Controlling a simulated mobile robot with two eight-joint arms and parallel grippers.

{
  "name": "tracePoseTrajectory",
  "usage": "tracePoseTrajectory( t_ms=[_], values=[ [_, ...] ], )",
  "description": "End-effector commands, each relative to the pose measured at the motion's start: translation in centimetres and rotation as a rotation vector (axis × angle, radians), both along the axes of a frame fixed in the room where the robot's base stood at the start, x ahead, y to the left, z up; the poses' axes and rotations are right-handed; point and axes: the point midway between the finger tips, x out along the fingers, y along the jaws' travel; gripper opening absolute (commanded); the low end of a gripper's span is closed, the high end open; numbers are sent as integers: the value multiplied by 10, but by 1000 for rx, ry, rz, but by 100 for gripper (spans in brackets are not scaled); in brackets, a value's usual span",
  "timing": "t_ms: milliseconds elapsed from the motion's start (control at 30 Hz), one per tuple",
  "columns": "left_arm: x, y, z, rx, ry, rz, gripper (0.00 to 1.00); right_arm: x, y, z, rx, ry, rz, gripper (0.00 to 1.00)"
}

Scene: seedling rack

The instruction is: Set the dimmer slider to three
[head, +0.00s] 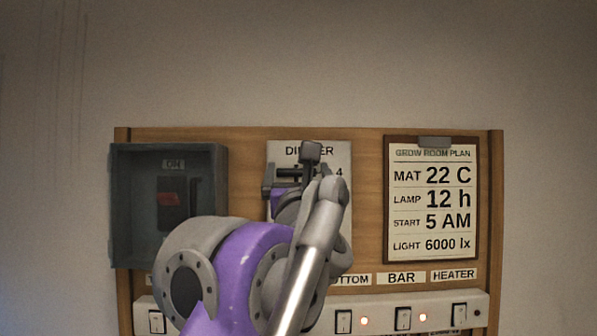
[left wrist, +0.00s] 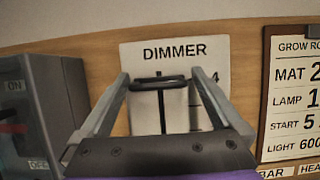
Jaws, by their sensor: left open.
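The dimmer panel (head: 278,152) is a white plate on the wooden board, largely covered by my left arm in the head view. The left wrist view shows the panel (left wrist: 178,52) with the word DIMMER, a dark vertical slot and a 4 mark at right. The dark slider handle (left wrist: 158,83) lies across the slot, about level with the 4; the lower marks are hidden. My left gripper (head: 290,172) is at the panel. In the left wrist view the gripper (left wrist: 159,78) is open, one finger on each side of the handle; contact cannot be told.
A grey switch box (head: 134,205) with a red lever stands out at left. A grow room plan card (head: 434,240) hangs at right. Below runs a strip (head: 384,316) of rocker switches with some red lights. The wall above is clear.

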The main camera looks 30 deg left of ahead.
Motion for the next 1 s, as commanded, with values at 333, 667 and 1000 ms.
tracePoseTrajectory(
  t_ms=[333,667,1000],
  values=[
    [0,0,0,0,0,-1,48,0,0,0,0,0,0,50],
    [0,-1,0,1,0,-2,0,0,0,0,0,0,0,50],
    [0,-1,-39,1,3,-3,0,-7,0,-16,0,13,0,50]
  ],
)
